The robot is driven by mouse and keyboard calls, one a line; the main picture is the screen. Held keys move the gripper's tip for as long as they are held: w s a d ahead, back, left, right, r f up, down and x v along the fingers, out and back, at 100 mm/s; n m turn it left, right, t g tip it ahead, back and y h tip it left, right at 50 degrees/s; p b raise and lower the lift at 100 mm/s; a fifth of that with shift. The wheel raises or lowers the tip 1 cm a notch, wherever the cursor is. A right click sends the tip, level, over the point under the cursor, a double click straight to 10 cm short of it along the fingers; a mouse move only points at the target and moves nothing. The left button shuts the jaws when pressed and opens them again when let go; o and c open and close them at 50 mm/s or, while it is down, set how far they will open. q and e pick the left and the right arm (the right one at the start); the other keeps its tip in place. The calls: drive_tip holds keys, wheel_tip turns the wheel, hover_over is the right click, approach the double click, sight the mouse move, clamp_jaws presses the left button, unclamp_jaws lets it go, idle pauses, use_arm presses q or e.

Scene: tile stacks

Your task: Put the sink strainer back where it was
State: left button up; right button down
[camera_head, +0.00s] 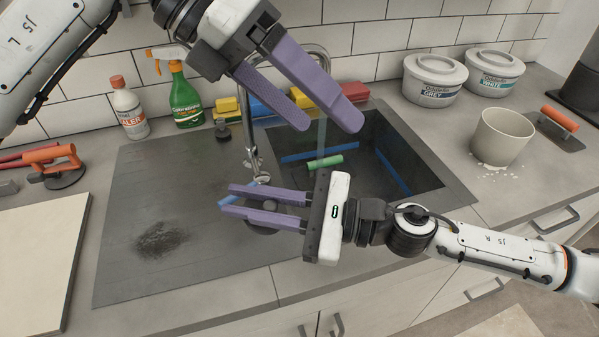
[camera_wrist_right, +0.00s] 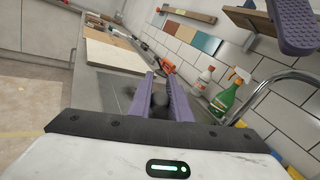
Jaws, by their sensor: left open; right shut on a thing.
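My right gripper (camera_head: 225,199) is shut above the drainboard, left of the sink basin (camera_head: 425,180). A dark round thing, apparently the sink strainer (camera_head: 262,229), shows partly under its purple fingers. In the right wrist view the dark piece (camera_wrist_right: 158,99) sits between the fingers; its full shape is hidden. My left gripper (camera_head: 326,122) is open and empty, high over the back of the sink. One of its fingers also shows at the top right of the right wrist view (camera_wrist_right: 295,25). The drain is not visible.
The faucet (camera_head: 250,140) stands between drainboard and basin, close to both grippers. A green piece (camera_head: 325,162) lies at the basin. A spray bottle (camera_head: 185,100), a white bottle (camera_head: 130,112) and coloured sponges stand behind. Tubs and a beige bucket (camera_head: 502,137) are at right. The left drainboard is mostly clear.

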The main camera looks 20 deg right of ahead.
use_arm(q)
drive_tip(key=s+d+f+m+t+y, duration=0.1)
drive_tip(key=s+f+m+t+y, duration=0.15)
drive_tip(key=s+m+y, duration=0.3)
drive_tip(key=m+t+y, duration=0.5)
drive_tip(key=t+y, duration=0.1)
approach(274, 207)
drive_tip(key=shift+n+g+h, duration=0.25)
drive_tip(key=x, duration=1)
drive_tip(key=shift+w+a+f, duration=0.1)
drive_tip(key=shift+w+a, duration=0.15)
drive_tip(key=shift+w, duration=0.1)
